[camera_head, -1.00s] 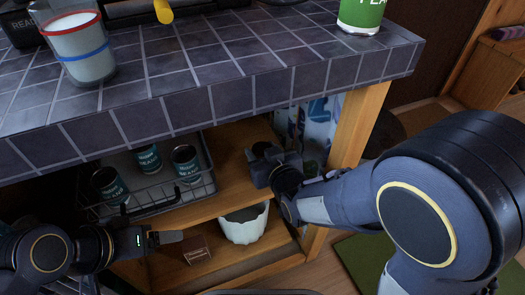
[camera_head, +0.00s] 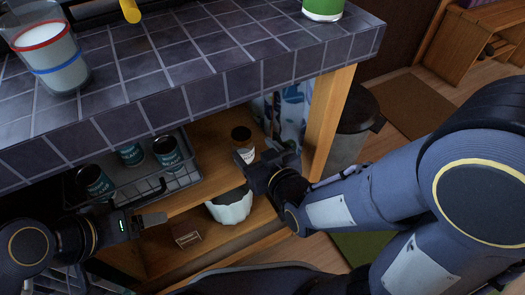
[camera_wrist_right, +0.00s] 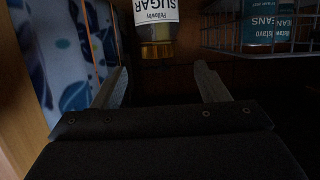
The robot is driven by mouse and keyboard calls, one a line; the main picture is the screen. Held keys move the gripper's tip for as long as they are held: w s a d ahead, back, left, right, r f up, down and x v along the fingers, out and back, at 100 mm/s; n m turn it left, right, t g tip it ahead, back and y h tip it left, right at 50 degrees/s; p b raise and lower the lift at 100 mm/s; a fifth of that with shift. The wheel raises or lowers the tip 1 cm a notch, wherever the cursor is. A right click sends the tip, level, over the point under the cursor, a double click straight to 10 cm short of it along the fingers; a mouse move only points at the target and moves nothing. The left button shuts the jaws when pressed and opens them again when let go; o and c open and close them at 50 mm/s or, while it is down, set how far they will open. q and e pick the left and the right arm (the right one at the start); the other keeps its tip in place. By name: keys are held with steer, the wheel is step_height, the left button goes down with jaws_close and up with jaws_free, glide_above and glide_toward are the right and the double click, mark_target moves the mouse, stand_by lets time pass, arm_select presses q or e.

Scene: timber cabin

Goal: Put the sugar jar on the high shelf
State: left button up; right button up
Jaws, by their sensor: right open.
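The sugar jar (camera_head: 242,144), brown-topped with a white label, stands on the upper wooden board under the tiled counter. In the right wrist view the jar (camera_wrist_right: 157,22) appears upside down with its gold lid lowest, beyond the gap between the fingers. My right gripper (camera_head: 250,165) is open and empty, in front of the jar and apart from it; its fingers show in the right wrist view (camera_wrist_right: 160,85). My left gripper (camera_head: 152,219) is at the lower left, in front of the shelves; its jaw state is unclear. I cannot identify a separate high shelf.
A wire basket (camera_head: 181,184) with several bean cans (camera_head: 168,152) is left of the jar. A white tub (camera_head: 231,208) and a small brown box (camera_head: 186,235) are on the lower board. A wooden post (camera_head: 327,120) bounds the right side. The tiled counter (camera_head: 200,65) overhangs the shelves.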

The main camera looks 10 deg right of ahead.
steer(key=shift+v, duration=1.8)
steer(key=shift+f, duration=0.1)
steer(key=s+d+r+m+g+h, duration=0.2)
steer(key=s+d+m+g, duration=0.4)
steer(key=s+d, duration=0.7)
steer(key=d+g, duration=0.1)
steer(key=d, duration=0.2)
steer(key=shift+g, duration=0.4)
